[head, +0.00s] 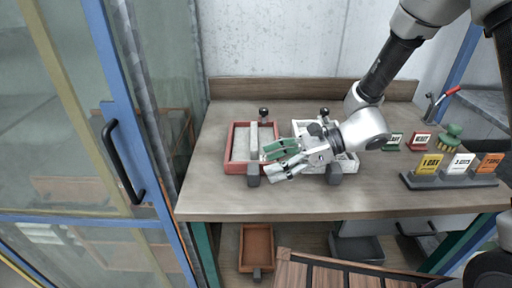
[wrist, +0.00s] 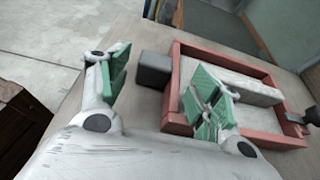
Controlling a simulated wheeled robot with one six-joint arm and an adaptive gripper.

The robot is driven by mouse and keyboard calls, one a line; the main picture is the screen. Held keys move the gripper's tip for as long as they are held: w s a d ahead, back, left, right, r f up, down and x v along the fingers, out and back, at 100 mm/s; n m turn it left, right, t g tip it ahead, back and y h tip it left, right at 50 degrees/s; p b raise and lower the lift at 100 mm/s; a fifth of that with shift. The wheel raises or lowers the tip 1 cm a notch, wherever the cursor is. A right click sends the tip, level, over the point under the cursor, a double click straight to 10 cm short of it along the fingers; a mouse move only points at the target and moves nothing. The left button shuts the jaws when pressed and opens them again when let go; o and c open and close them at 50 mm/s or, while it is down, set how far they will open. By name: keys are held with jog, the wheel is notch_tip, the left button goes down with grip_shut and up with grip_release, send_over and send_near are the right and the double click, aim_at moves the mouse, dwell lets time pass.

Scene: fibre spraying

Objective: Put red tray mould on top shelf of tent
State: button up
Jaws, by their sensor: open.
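The red tray mould (head: 229,153) lies on the workbench, with pale fill inside, a light bar across it, a dark block at its front and a black knob at its back. My gripper (head: 271,162) is open and empty, pointing left beside the tray's right front. In the wrist view the tray's red rim (wrist: 222,54) is at right, and its dark front block (wrist: 153,70) shows between my open fingers (wrist: 158,82); I cannot tell whether they touch. The blue-framed tent (head: 120,75) stands at left, its glazed door with a black handle (head: 122,160). Its top shelf is not clear.
A white tray mould (head: 301,125) sits partly hidden behind my gripper. Labelled cards in a dark holder (head: 450,181) and a green brush (head: 449,137) are at right. A brown tray (head: 257,247) lies below the workbench (head: 215,197). The bench's left front is clear.

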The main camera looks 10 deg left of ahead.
aim_at(255, 166)
jog(key=x, duration=0.3)
jog(key=shift+a+f, duration=0.1)
jog(key=shift+a, duration=0.15)
jog(key=c, duration=1.2)
